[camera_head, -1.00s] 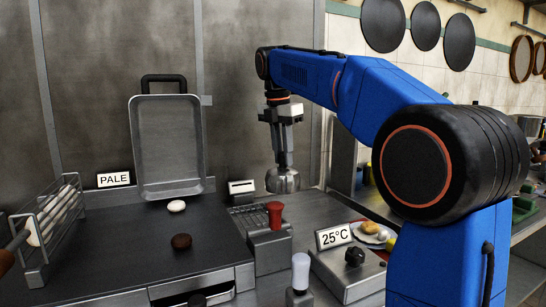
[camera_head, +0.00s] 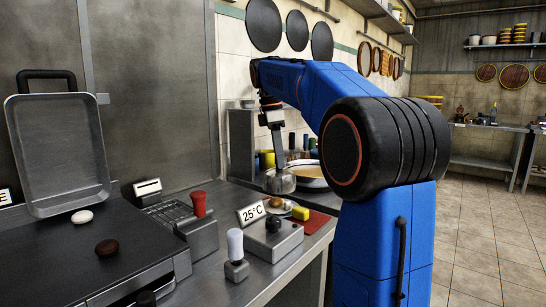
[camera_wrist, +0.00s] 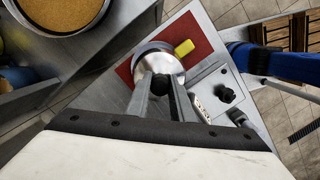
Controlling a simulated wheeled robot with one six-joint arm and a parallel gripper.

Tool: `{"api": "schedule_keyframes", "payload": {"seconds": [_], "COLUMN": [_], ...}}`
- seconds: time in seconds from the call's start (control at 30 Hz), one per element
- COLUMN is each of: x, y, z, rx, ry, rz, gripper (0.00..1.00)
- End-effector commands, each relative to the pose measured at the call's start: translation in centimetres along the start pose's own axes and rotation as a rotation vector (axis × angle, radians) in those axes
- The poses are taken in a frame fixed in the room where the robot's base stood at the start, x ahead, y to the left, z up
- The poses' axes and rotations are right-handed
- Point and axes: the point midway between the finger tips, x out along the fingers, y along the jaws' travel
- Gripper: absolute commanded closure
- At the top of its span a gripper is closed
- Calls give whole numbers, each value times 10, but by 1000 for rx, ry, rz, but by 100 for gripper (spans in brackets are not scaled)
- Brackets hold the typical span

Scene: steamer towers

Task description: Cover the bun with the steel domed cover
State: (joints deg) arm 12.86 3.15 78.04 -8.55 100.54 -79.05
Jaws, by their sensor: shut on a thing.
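The steel domed cover (camera_head: 279,183) hangs from my gripper (camera_head: 279,160), which is shut on its dark knob. In the wrist view the cover (camera_wrist: 160,65) is between the fingertips, over the red mat (camera_wrist: 203,43), and hides most of the plate. In the head view a golden-brown bun (camera_head: 276,203) lies on a plate (camera_head: 288,208), just below and in front of the cover in the picture. The cover appears to be above the plate and apart from it.
A yellow block (camera_head: 301,213) is beside the plate on the red mat. The 25°C control box (camera_head: 268,240) with a black knob stands in front. Red-handled (camera_head: 199,205) and white-handled (camera_head: 235,243) levers are to its left. A large pan (camera_head: 312,173) stands behind the cover.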

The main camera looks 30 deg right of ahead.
Motion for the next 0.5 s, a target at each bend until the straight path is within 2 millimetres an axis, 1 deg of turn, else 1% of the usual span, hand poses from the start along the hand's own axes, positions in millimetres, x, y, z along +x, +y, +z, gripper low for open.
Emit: {"api": "schedule_keyframes", "payload": {"seconds": [0.27, 0.37, 0.5], "x": [1, 4, 14], "y": [0, 0, 0], "z": [-1, -1, -3], "rx": [-2, -3, -3], "ry": [0, 0, 0], "rz": [0, -1, 0], "gripper": [100, 100, 100]}}
